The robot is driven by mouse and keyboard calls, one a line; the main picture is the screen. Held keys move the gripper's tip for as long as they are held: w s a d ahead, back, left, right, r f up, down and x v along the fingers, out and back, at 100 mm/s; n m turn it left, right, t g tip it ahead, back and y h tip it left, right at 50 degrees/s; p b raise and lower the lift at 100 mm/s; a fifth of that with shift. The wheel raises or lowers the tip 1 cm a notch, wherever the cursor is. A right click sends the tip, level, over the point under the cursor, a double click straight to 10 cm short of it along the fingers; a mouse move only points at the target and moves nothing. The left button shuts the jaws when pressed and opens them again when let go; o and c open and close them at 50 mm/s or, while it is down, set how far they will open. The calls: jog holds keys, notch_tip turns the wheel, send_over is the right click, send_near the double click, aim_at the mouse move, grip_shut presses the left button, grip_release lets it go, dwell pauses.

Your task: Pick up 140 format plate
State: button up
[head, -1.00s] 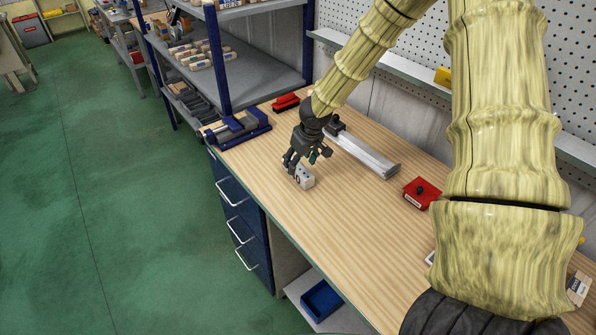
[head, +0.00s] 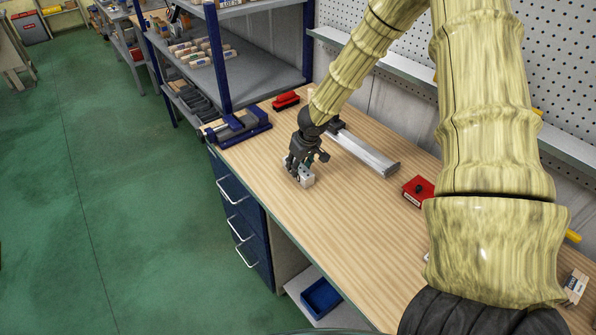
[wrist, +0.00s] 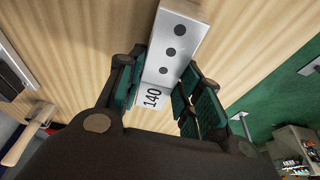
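The 140 format plate (head: 306,181) is a small pale block on the wooden workbench top. In the wrist view, the plate (wrist: 168,58) shows three dark round holes on one face and the black number 140 on another. My gripper (head: 300,172) is low over the bench, right at the plate. In the wrist view, the green-padded fingers of my gripper (wrist: 158,100) stand on either side of the plate's numbered end. They look open, with a narrow gap on the right; contact on the left is unclear. The gripper hides part of the plate in the head view.
A silver bar-shaped device (head: 365,154) lies behind my gripper. A red block with a black knob (head: 418,190) is to the right. A blue vise-like tool (head: 238,128) and a red item (head: 286,101) are at the left. The bench front (head: 330,230) is clear.

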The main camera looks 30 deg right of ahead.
grip_shut()
jog(key=shift+r, duration=0.15)
